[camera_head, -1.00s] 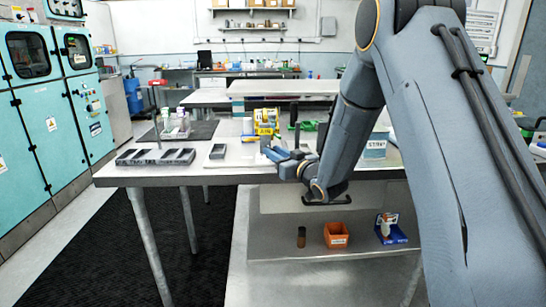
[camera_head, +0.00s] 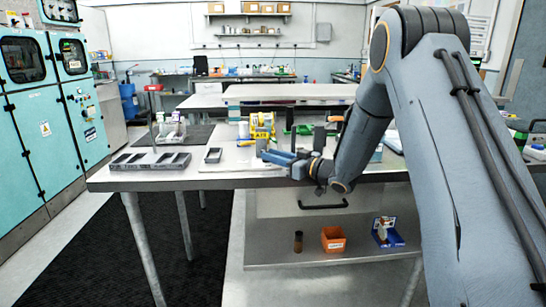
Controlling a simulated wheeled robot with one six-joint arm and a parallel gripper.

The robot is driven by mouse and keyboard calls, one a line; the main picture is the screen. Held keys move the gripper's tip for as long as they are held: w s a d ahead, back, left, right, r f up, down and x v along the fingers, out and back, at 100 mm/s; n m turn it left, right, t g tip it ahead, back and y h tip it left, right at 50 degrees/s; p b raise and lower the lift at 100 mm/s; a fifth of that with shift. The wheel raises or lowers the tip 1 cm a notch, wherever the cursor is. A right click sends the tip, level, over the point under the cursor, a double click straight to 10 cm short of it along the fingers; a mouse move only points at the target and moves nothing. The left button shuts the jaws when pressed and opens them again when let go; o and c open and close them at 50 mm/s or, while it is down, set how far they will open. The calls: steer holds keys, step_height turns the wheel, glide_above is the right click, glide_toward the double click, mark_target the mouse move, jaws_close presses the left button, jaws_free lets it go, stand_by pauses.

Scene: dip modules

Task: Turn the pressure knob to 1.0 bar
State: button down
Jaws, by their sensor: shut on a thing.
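My gripper (camera_head: 268,155) is near the front edge of the grey worktable (camera_head: 215,183), pointing left. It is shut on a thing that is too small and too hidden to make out. A yellow device (camera_head: 262,128) with a yellow label stands on the table just behind the gripper; I cannot tell whether they touch. No pressure knob or scale can be made out, so its setting cannot be read. My arm covers the right part of the table.
A dark slotted tray (camera_head: 150,168) and a small dark holder (camera_head: 213,155) lie left of the gripper. A bottle rack (camera_head: 171,130) stands behind them. An orange bin (camera_head: 333,239), a brown bottle (camera_head: 298,241) and a blue box (camera_head: 388,233) are on the lower shelf. Teal cabinets stand left.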

steer(key=c, duration=1.5)
jaws_free()
steer(key=v, duration=0.6)
steer(key=shift+s+d+b, duration=0.25)
steer(key=shift+d+b, duration=0.05)
steer(key=shift+b, duration=0.05)
steer(key=shift+s+d, duration=0.35)
steer(key=shift+d, duration=0.05)
steer(key=shift+a, duration=0.1)
